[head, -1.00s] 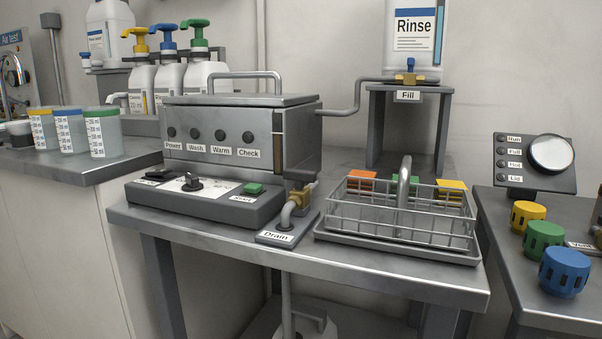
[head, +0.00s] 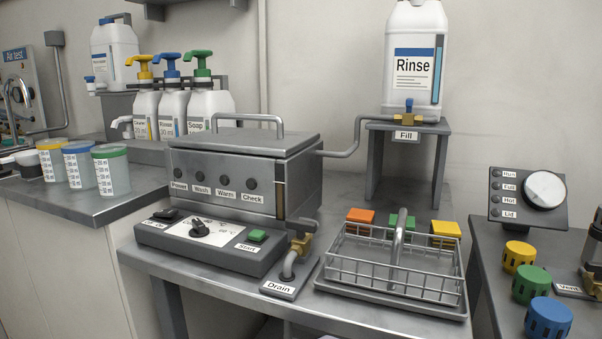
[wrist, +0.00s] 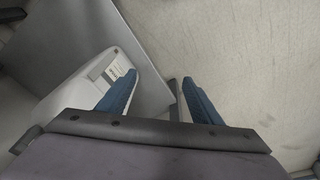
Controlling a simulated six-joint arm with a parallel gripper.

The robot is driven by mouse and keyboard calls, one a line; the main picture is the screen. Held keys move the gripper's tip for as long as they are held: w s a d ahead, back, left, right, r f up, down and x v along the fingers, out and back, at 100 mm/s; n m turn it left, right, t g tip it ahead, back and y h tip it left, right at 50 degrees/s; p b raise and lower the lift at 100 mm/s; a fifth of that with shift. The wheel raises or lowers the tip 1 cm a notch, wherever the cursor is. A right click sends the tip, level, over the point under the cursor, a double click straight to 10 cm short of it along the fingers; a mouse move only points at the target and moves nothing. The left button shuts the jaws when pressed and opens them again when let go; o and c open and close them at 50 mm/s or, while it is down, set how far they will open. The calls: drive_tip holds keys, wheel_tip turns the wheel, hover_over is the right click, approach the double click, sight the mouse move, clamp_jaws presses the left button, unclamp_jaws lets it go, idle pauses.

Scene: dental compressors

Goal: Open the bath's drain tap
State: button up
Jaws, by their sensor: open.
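The bath (head: 240,180) is a grey metal box with a closed, handled lid on the middle table. Its drain tap (head: 301,243) is a small brass valve at the lower right front corner. A grey pipe (head: 288,264) bends down from it into a plate labelled Drain (head: 279,287). The tap's handle is too small to tell its position. My gripper (wrist: 155,88) shows only in the wrist view, with two blue-padded fingers apart and nothing between them. It is away from the tap, which is not visible in that view.
A wire basket on a tray (head: 395,270) stands just right of the tap. The control box (head: 205,238) is to its left. A Rinse jug (head: 414,60) stands on a raised stand behind.

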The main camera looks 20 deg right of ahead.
drive_tip(key=w+a+r+n+t+y+p, duration=0.1)
drive_tip(key=w+a+r+n+t+p, duration=0.1)
drive_tip(key=w+a+r+p, duration=0.7)
drive_tip(key=w+a+r+n+t+y+p, duration=0.15)
drive_tip(key=w+a+r+p, duration=0.35)
drive_tip(key=a+r+p, duration=0.75)
wheel_tip(320, 180, up, 32)
drive_tip(key=m+g+h+p, duration=0.45)
drive_tip(key=m+p, duration=0.95)
drive_tip(key=p, duration=1.7)
hover_over(301, 221)
drive_tip(key=shift+w+a+g+y, duration=0.15)
drive_tip(key=shift+g+y, duration=0.35)
drive_tip(key=shift+y, duration=0.5)
drive_tip(key=shift+d+f, duration=0.1)
drive_tip(key=shift+d, duration=0.1)
drive_tip(key=shift+f+p, duration=0.6)
drive_tip(key=shift+f, duration=3.1)
drive_tip(key=c, duration=1.1)
